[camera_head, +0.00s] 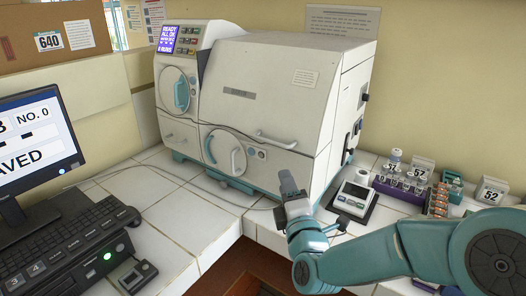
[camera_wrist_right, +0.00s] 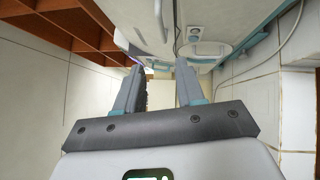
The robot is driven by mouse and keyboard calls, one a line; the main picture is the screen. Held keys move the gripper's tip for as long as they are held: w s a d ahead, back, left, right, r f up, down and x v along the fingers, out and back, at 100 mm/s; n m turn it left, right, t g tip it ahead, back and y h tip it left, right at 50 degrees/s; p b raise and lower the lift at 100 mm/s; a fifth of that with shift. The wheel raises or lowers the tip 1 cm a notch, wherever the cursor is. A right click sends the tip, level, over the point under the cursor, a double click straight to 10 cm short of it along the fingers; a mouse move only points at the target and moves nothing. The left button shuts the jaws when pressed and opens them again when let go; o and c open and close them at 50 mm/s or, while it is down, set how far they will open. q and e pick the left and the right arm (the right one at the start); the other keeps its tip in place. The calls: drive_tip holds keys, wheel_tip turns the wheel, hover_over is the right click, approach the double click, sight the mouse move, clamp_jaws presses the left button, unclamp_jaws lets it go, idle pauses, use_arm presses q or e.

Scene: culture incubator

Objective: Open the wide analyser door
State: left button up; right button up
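The white analyser (camera_head: 290,70) stands on the tiled counter against the wall. Its wide door (camera_head: 262,110) looks closed, with a pale horizontal bar handle (camera_head: 277,140) low on its front. Below is a lower panel with a round teal-rimmed port (camera_head: 224,152). A narrow left section has a small door with a teal handle (camera_head: 181,95). My right gripper (camera_head: 289,184) is in front of the analyser's lower right, below the bar handle and apart from it. In the right wrist view my right gripper (camera_wrist_right: 160,78) is open and empty, facing the analyser front (camera_wrist_right: 205,32). My left gripper is not in view.
A small scale-like device (camera_head: 356,195) and a purple rack of vials (camera_head: 402,185) stand right of the analyser. A monitor (camera_head: 38,145) and keyboard (camera_head: 62,235) are at left. Bare counter (camera_head: 185,205) lies in front. A thin cable crosses it.

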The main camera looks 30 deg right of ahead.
drive_tip(key=p+x, duration=0.5)
drive_tip(key=x, duration=1.1)
drive_tip(key=shift+d+f, duration=0.2)
drive_tip(key=shift+d, duration=0.1)
drive_tip(key=shift+f, duration=0.1)
clamp_jaws()
